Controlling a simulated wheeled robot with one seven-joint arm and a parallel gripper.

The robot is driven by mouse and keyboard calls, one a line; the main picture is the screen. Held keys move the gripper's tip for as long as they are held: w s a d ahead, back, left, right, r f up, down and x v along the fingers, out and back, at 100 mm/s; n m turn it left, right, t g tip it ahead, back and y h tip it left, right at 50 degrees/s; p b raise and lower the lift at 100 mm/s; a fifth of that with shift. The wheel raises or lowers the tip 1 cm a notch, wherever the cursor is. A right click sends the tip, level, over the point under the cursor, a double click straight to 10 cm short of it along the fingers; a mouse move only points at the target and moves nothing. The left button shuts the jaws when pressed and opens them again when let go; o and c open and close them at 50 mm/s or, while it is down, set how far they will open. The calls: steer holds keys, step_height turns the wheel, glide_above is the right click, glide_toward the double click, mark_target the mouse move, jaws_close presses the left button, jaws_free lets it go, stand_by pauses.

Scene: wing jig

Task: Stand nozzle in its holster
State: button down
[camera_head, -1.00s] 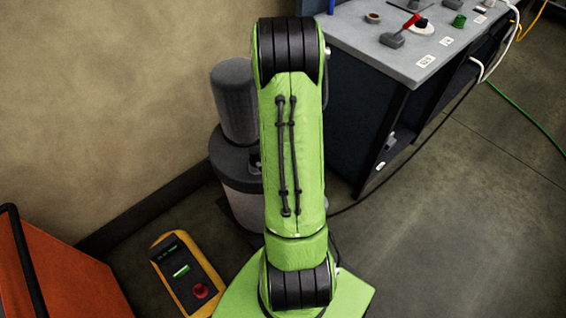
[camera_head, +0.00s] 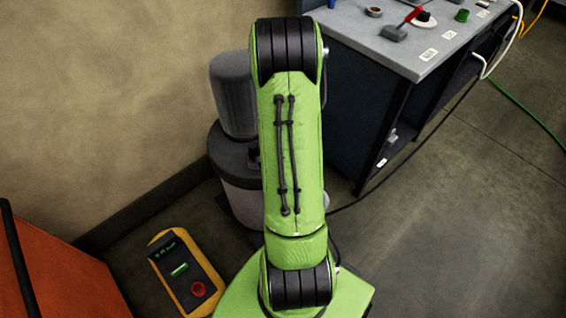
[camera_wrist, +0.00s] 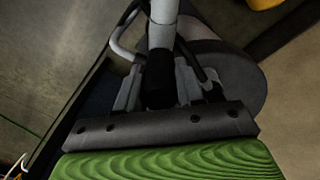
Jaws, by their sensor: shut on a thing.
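In the wrist view, my gripper (camera_wrist: 163,88) has its grey fingers on either side of the black grip of a pale grey tube. I take this tube to be the nozzle (camera_wrist: 162,30); it runs away from me to the top edge of the view. A curved pale loop is beside it on the left. The nozzle's far end is out of frame. In the head view my green arm hides the gripper and the nozzle. I cannot make out the holster in either view.
A grey canister (camera_head: 235,95) with a dark lower collar stands behind my arm by the wall. A workbench (camera_head: 400,58) with small tools is at the upper right. A yellow control box (camera_head: 183,272) and an orange cabinet (camera_head: 70,280) are at lower left. Floor at right is mostly clear.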

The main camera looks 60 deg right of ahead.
steer(key=shift+f+b, duration=0.45)
steer(key=shift+f, duration=0.15)
steer(key=c, duration=0.6)
jaws_free()
steer(key=shift+r, duration=0.1)
steer(key=shift+r, duration=0.1)
step_height(320, 180, up, 16)
steer(key=p, duration=0.5)
steer(key=shift+f, duration=0.2)
